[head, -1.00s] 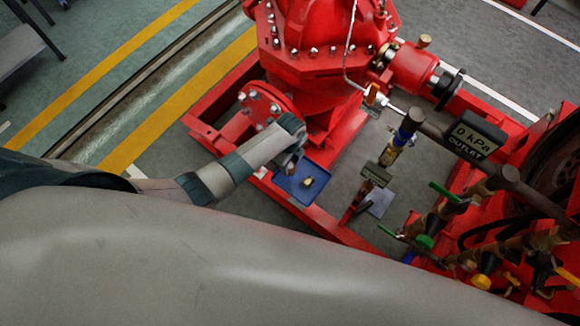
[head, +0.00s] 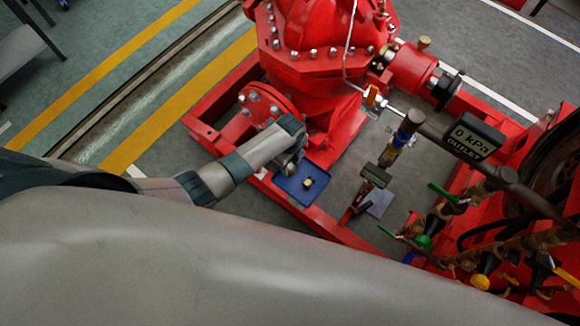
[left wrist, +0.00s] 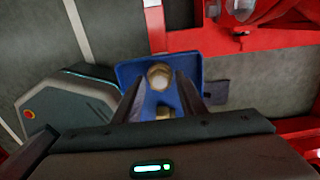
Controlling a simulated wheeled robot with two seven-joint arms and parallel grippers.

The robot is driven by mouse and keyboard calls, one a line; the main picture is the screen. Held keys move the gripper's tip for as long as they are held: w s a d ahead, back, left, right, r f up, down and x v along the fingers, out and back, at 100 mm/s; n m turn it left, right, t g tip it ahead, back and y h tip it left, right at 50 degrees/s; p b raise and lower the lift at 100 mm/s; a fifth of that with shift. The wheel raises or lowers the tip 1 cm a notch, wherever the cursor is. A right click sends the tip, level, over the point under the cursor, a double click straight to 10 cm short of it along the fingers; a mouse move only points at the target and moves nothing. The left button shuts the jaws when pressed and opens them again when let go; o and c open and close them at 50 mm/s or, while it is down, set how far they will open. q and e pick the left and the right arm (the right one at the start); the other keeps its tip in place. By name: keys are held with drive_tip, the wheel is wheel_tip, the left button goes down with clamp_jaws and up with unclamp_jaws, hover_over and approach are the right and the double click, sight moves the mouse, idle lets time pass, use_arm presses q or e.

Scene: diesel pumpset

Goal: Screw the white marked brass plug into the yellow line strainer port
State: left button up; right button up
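A brass plug (head: 308,182) lies on a small blue tray (head: 290,187) below the red pump. In the left wrist view the plug (left wrist: 160,75) shows as a round brass piece, with more brass (left wrist: 165,112) between the fingers. I cannot make out a white mark. My left gripper (head: 292,166) is over the tray's upper left side. In the left wrist view its dark fingers (left wrist: 160,92) are apart, with nothing visibly clamped. A yellow part (head: 481,282) shows among the brass pipework at lower right; I cannot tell whether it is the strainer port. My right gripper is not in view.
The red pump (head: 310,60) and its red base frame (head: 325,228) surround the tray. Green-handled valves (head: 445,192) crowd the lower right. Grey floor shows between frame and pipework.

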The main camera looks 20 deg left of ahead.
sight(290, 166)
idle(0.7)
use_arm(q)
drive_tip(key=c, duration=0.8)
clamp_jaws()
drive_tip(key=shift+r+p, duration=1.75)
drive_tip(key=shift+p, duration=0.45)
